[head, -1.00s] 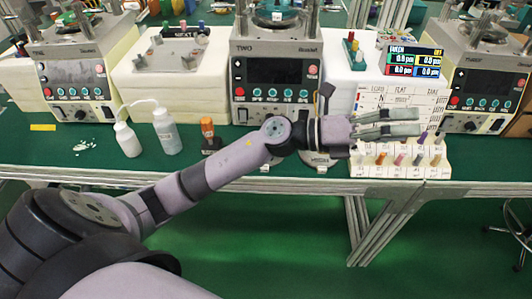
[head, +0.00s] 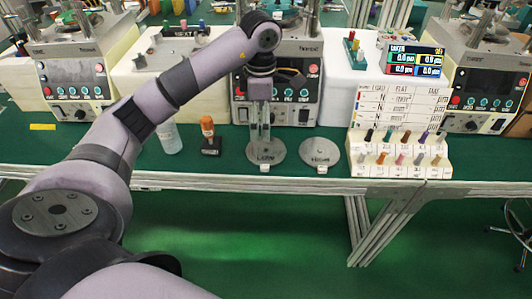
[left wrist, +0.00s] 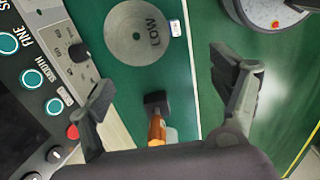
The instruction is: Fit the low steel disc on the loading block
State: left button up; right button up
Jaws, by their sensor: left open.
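The low steel disc (head: 266,158), a flat grey round plate marked LOW, lies on the green bench top near the front edge. The fingers (left wrist: 165,76) are wide apart and empty, with the disc off toward the top of the wrist picture. Contact is not visible. A second steel disc (head: 321,155) lies to the right. I cannot tell which thing is the loading block. My right gripper is out of view.
An orange-handled stamp-like tool (head: 208,136) stands left of the low disc. A white bottle (head: 170,138) is partly behind my arm. A lapping machine (head: 300,100) stands behind the discs. A white peg stand (head: 399,165) is at the right.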

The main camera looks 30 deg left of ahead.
pick_arm(q)
send_over(265, 161)
jog(key=f, duration=0.8)
jog(key=shift+s+a+f+p, duration=0.2)
jog(key=shift+a+p, duration=0.1)
jog(key=f, duration=0.2)
jog(key=f+p, duration=0.1)
jog(key=f, duration=0.1)
jog(key=shift+w+d, duration=0.15)
jog(key=shift+d, duration=0.25)
jog(key=shift+f, duration=0.65)
jog(key=shift+c, duration=0.5)
grip_shut()
